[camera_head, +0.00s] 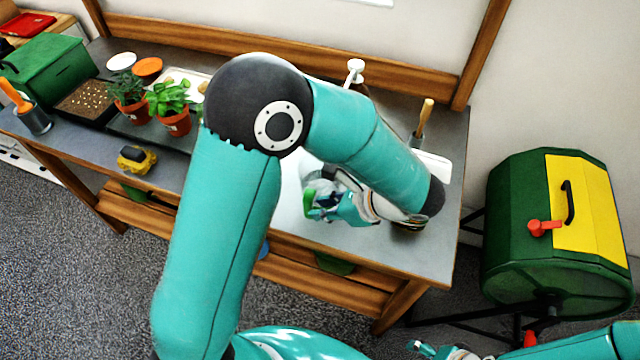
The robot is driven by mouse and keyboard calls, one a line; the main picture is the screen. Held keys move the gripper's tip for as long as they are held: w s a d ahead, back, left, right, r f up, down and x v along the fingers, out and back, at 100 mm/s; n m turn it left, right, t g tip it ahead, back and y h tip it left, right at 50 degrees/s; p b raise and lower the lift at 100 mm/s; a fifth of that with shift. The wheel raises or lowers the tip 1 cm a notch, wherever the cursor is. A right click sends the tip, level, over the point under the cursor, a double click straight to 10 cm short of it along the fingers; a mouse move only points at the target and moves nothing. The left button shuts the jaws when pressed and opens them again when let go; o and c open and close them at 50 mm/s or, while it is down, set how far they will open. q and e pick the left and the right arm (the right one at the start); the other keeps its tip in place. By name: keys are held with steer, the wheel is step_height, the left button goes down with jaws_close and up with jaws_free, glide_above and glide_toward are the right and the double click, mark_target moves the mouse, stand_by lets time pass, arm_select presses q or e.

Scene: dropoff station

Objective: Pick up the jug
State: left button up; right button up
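My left arm reaches across the middle of the view, and its gripper (328,206) points left over the right part of the bench (405,250). A small green piece (309,201) shows right at its fingertips; it may be part of the jug, but I cannot tell for sure. I cannot make out the jug's whole shape, and my arm covers much of that area. Whether the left fingers are closed on the green piece is not clear. My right gripper (428,349) shows only partly at the bottom edge, away from the bench.
Potted plants (174,108), a seed tray (84,104), a green box (51,66) and a yellow object (137,159) are on the left of the bench. A white tap-like fixture (355,68) stands at the back. A green and yellow drum (520,220) stands right of the bench.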

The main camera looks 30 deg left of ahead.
mark_target(309, 216)
arm_select(q)
steer(key=p+x, duration=0.1)
steer(key=x, duration=0.4)
steer(key=shift+s, duration=0.15)
jaws_close()
